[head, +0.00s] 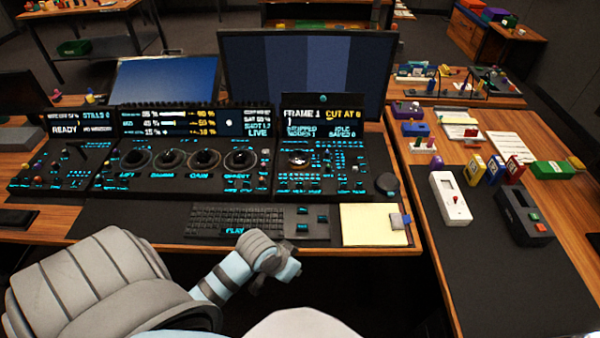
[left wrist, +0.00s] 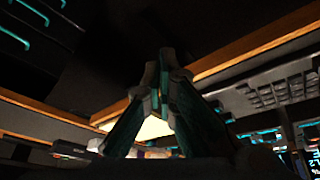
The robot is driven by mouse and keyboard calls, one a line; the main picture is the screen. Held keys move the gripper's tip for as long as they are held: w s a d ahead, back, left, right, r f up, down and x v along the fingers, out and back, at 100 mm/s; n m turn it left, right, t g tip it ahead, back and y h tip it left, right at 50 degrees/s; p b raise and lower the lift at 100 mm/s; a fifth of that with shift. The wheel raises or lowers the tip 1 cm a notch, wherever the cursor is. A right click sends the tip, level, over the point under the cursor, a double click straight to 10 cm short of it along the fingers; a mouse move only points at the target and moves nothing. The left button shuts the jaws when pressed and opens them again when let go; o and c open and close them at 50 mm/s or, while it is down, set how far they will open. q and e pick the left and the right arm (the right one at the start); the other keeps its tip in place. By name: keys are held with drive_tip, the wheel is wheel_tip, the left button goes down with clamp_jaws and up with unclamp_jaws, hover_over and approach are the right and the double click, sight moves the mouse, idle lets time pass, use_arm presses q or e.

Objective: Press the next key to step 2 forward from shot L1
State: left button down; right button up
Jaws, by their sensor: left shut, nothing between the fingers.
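The control panel (head: 240,160) stands on the desk with cyan-lit keys, several round dials and small screens. Its right screen (head: 322,118) reads FRAME 1, CUT AT 0 and IDLE. The middle screen reads LIVE at its right end. A keyboard (head: 225,217) lies in front, with PLAY lit at its front edge and a few larger keys (head: 303,221) at its right. I cannot tell which key is the next key. My left gripper (head: 288,270) is at the desk's front edge, below the larger keys; its fingers meet, empty, in the left wrist view (left wrist: 163,58). My right gripper is not seen.
A yellow pad (head: 370,226) lies right of the keys. A round black knob (head: 387,183) sits at the panel's right end. A side desk at right holds a white box (head: 450,197) and a black box (head: 522,214). A large monitor (head: 308,65) stands behind the panel.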

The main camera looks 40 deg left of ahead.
use_arm(q)
drive_tip(key=s+f+g+y, duration=0.1)
drive_tip(key=s, duration=0.8)
drive_tip(key=s+a+f+g, duration=0.1)
drive_tip(key=s+f, duration=0.2)
drive_tip(key=f, duration=0.6)
drive_tip(key=s+a+f, duration=0.1)
drive_tip(key=s+f, duration=0.2)
drive_tip(key=f, duration=0.6)
drive_tip(key=s+f+g, duration=0.1)
drive_tip(key=s+f, duration=0.7)
drive_tip(key=s, duration=0.3)
drive_tip(key=shift+s+f+y, duration=0.2)
drive_tip(key=shift+f+y, duration=0.1)
